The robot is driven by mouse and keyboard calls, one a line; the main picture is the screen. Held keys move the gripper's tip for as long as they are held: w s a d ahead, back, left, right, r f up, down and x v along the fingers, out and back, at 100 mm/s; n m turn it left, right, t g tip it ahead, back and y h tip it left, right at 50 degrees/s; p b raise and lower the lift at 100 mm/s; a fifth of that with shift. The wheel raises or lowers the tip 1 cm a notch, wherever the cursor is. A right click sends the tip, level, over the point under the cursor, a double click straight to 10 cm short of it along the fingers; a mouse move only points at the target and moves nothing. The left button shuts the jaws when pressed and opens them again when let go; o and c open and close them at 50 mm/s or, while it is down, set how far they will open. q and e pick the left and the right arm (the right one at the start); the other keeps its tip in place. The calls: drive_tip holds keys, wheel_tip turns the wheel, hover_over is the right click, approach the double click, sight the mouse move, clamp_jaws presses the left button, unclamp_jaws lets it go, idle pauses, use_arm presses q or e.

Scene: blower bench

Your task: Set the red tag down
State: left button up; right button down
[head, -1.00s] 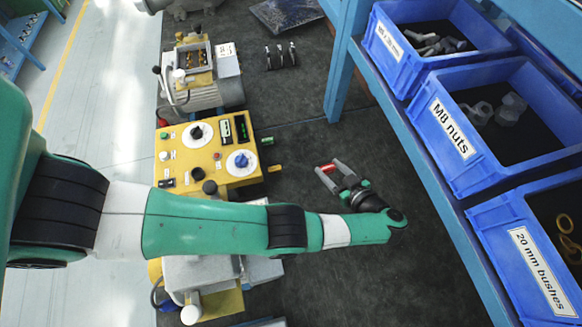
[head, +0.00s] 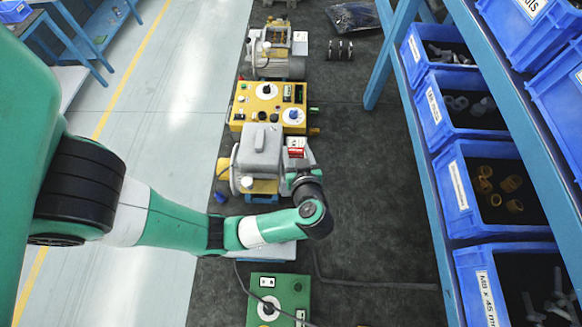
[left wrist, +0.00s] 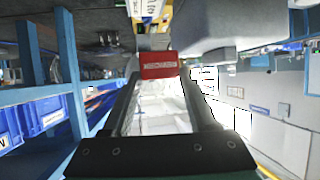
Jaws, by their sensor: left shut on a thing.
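The red tag (head: 296,153) is small and flat. In the left wrist view the tag (left wrist: 158,64) shows white lettering and sits between the fingertips. My left gripper (head: 297,156) is shut on it; the gripper (left wrist: 158,72) also shows in the left wrist view. In the head view the tag and fingers appear over the right end of a grey blower unit (head: 258,150). I cannot tell whether the tag touches anything below it. My right gripper is in neither view.
A yellow control box (head: 266,92) stands behind the grey unit, and a green box (head: 276,292) in front. Blue bins (head: 478,190) line the rack at right, beside its blue post (head: 384,60). The dark bench top (head: 375,190) is clear between.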

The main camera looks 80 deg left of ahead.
use_arm(q)
wheel_tip(320, 180, down, 6)
drive_tip(key=shift+a+r+b, duration=0.15)
drive_tip(key=shift+b, duration=1.1)
drive_tip(key=shift+w+f, duration=0.1)
drive_tip(key=shift+f, duration=0.25)
wheel_tip(320, 180, down, 4)
drive_tip(key=shift+r+b, duration=0.1)
drive_tip(key=shift+b, duration=0.8)
drive_tip(key=shift+r, duration=0.1)
drive_tip(key=o, duration=1.1)
drive_tip(key=shift+c, duration=0.2)
